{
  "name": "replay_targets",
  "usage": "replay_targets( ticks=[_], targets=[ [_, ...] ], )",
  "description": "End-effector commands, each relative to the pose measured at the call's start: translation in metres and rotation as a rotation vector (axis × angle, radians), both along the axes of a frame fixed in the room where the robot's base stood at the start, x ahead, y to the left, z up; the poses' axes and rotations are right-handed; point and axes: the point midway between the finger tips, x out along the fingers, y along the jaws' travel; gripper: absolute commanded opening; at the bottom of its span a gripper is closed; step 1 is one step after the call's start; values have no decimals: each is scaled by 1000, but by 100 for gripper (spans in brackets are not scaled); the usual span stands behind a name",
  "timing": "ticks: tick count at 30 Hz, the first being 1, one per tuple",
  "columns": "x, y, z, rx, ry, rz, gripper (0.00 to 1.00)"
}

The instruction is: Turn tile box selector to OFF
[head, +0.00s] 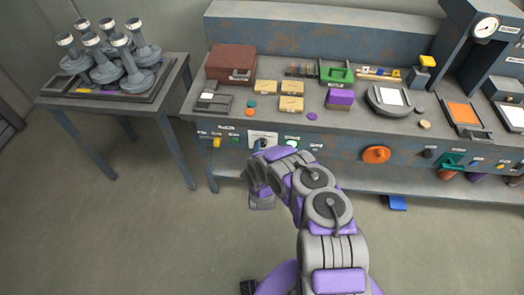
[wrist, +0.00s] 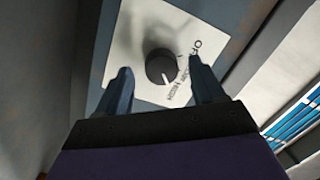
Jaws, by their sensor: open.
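The selector is a round black knob (wrist: 161,66) on a white plate (wrist: 145,22) in the wrist view. OFF is printed on the plate at the upper right of the knob, with smaller labels below it, the lowest seeming to read HIGH. A pale mark on the knob's lower edge seems to face the lower labels, away from OFF. My gripper (wrist: 160,72) is open, with one finger on each side of the knob; contact cannot be told. In the head view the white plate (head: 262,137) shows on the bench front above my wrist; my fingertips cannot be made out.
A yellow knob (head: 216,142) and a small green control (head: 235,140) are left of the plate. An orange wheel (head: 376,155) is further right. The bench top (head: 215,120) holds boxes and trays. A side table (head: 165,95) with grey stands is at the left.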

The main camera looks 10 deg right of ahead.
Motion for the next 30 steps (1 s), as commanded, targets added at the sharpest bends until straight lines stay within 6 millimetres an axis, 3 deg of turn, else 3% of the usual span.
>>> replay_targets(
  ticks=[4, 14, 30],
  targets=[
    [11, -3, 1, -1, -5, -2, 68],
    [12, -3, 1, -1, -1, 1, 67],
    [12, -3, 0, -1, 0, 0, 16]
  ],
)
